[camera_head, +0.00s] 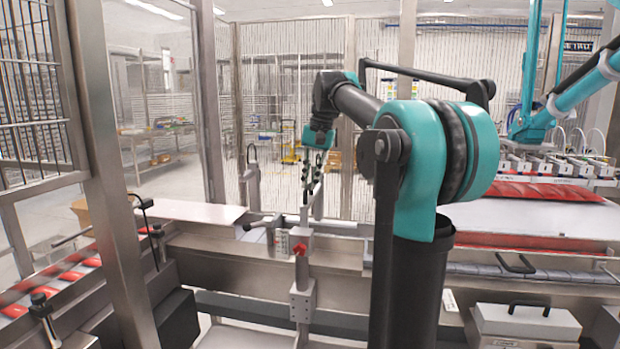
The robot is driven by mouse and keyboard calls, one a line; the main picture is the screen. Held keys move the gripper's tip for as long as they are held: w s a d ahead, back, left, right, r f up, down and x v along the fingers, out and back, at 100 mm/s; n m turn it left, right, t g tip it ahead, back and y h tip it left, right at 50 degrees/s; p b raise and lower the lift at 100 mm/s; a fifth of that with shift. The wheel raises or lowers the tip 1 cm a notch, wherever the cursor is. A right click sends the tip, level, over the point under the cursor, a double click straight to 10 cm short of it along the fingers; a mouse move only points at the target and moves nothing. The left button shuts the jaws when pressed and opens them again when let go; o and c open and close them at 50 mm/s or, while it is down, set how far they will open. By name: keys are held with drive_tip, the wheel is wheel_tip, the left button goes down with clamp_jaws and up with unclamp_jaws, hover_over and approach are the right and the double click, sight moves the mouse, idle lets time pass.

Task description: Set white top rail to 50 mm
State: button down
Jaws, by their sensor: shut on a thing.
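My gripper (314,168) is at the centre of the view, pointing down at the top of a pale upright bar (317,203). Its dark fingers look closed around the bar's top end, which they largely hide. Beside the bar stands a metal post (303,273) with a red knob (300,249) and a pale block with small markings (302,237). A pale horizontal rail (338,227) runs along the conveyor behind the post. I cannot tell for certain which part is the white top rail, and no scale reading is legible.
Frame posts (112,170) and a wire fence (290,110) enclose the area. Red packs (545,190) lie on the right under a teal picker arm (570,95). A grey box (527,322) sits at lower right.

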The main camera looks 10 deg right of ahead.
drive_tip(key=c, duration=1.6)
unclamp_jaws()
drive_tip(key=shift+r, duration=0.1)
drive_tip(key=r, duration=0.4)
drive_tip(key=d+r, duration=0.1)
drive_tip(key=r, duration=0.2)
drive_tip(key=s+d+r, duration=0.1)
drive_tip(key=r, duration=0.3)
drive_tip(key=shift+d+r, duration=0.1)
drive_tip(key=shift+r, duration=0.25)
